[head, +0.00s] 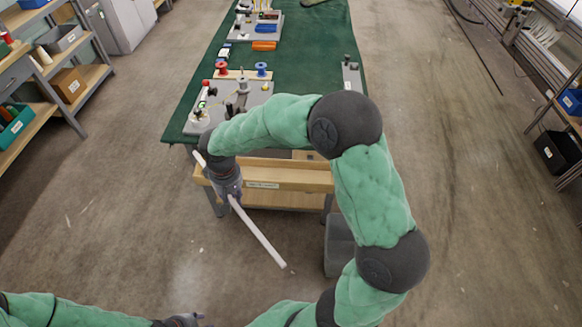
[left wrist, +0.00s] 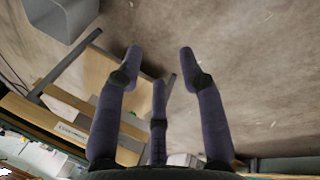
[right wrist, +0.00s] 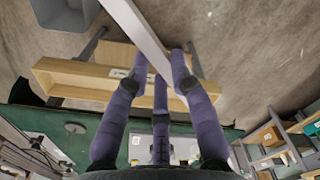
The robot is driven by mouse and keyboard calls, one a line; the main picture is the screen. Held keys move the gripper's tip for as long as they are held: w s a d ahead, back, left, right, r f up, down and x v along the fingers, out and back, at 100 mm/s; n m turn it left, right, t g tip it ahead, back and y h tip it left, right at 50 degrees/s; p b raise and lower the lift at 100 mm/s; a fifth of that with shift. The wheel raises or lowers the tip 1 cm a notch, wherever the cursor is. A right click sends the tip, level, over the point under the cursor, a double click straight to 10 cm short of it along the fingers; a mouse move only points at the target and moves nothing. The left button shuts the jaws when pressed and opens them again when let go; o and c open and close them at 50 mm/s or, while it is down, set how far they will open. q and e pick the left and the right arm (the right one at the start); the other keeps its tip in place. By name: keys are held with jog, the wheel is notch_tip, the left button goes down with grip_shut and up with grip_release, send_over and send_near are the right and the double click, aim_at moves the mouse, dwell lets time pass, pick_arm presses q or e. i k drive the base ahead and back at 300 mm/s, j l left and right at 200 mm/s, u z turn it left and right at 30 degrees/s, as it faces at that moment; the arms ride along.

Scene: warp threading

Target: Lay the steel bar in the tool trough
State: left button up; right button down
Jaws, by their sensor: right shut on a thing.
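The steel bar (head: 258,234) is long, pale and straight. My right gripper (head: 232,196) is shut on it and holds it slanted in front of the bench. The bar's lower end reaches out over the floor, and its other end shows left of my wrist. In the right wrist view, the bar (right wrist: 143,28) passes between the fingers (right wrist: 160,62). The tool trough (head: 285,178) is a wooden, labelled trough along the bench's front, just right of the right gripper; my arm hides part. My left gripper (head: 185,320) is at the bottom edge; its fingers (left wrist: 160,58) are spread and empty.
The green-topped bench (head: 310,60) carries spools (head: 262,69), grey plates and an orange block (head: 264,45). A grey bin (head: 339,245) stands on the floor right of the trough. Shelves line both sides. The floor left of the bar is clear.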

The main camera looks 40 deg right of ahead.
aim_at(264, 176)
jog(key=i+j+z, duration=0.25)
jog(key=z, duration=0.25)
jog(key=i+j+z, duration=0.65)
jog(key=j+z, duration=0.2)
jog(key=z, duration=0.15)
jog(key=i+j+z, duration=0.1)
jog(key=j, duration=0.15)
jog(key=i+j, duration=0.35)
jog(key=i, duration=0.1)
